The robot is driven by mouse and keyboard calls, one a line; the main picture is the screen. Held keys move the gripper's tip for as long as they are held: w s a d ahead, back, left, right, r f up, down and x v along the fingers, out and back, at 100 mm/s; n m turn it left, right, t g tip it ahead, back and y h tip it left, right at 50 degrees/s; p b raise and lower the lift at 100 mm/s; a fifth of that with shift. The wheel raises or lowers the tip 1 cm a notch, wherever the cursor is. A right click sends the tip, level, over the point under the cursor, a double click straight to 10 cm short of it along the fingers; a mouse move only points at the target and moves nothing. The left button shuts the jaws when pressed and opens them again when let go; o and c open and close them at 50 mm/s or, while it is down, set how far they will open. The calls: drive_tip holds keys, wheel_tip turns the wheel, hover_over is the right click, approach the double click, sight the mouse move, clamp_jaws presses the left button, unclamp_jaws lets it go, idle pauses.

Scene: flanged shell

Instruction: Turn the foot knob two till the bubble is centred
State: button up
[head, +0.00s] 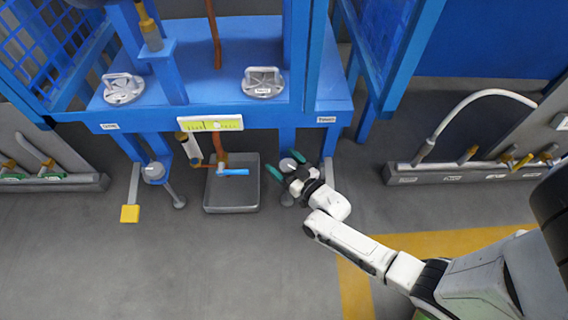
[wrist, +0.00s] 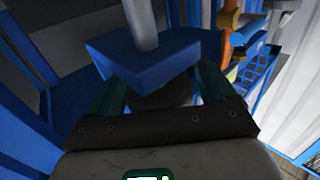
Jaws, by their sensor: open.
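The blue stand has a pale yellow-green level strip (head: 210,123) on its front edge. There are small dark marks near the strip's middle, but the bubble is too small to place. A grey foot knob (head: 288,164) is under the stand's right end, below a small white label (head: 326,119) that seems to read two. My gripper (head: 296,163) is open, its green fingers apart around or just beside this knob. In the wrist view the green fingers of my gripper (wrist: 165,90) are spread below a blue block (wrist: 145,60) with a grey rod, with a dark round part between them.
Another grey foot knob (head: 153,172) stands under the stand's left end. A grey tray (head: 232,206) lies on the floor between the feet, below a blue-handled valve (head: 233,172). A yellow pedal (head: 130,213) is at the left. The front floor is clear.

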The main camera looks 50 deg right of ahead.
drive_tip(key=shift+c, duration=0.3)
drive_tip(key=c, duration=0.9)
drive_tip(key=shift+r+m+h+p, duration=0.2)
drive_tip(key=shift+m+h+p, duration=0.15)
drive_tip(key=shift+p, duration=0.2)
drive_tip(key=shift+d+r+m+g+h+p, duration=0.15)
drive_tip(key=shift+m+g+h+p, duration=0.2)
drive_tip(key=shift+h+p, duration=0.4)
drive_tip(key=m+g+h+p, duration=0.1)
drive_tip(key=m+h+p, duration=0.1)
drive_tip(key=h+p, duration=0.1)
drive_tip(key=shift+d+g+p, duration=0.1)
drive_tip(key=shift+g+p, duration=0.15)
drive_tip(key=shift+p, duration=0.25)
drive_tip(key=m+g+h, duration=0.1)
drive_tip(key=m+g+h+p, duration=0.1)
drive_tip(key=h, duration=0.1)
drive_tip(key=shift+s+d+f+m, duration=0.1)
drive_tip(key=shift+s+f+m, duration=0.1)
drive_tip(key=shift+m, duration=0.1)
drive_tip(key=shift+s+d+f+m+g+h+p, duration=0.1)
drive_tip(key=shift+m+g+h+p, duration=0.1)
drive_tip(key=shift+m+g+h, duration=0.3)
drive_tip(key=shift+d+f+m+g+h+p, duration=0.1)
drive_tip(key=shift+m+g+h+p, duration=0.1)
drive_tip(key=shift+m+g+h, duration=0.25)
drive_tip(key=shift+g, duration=0.25)
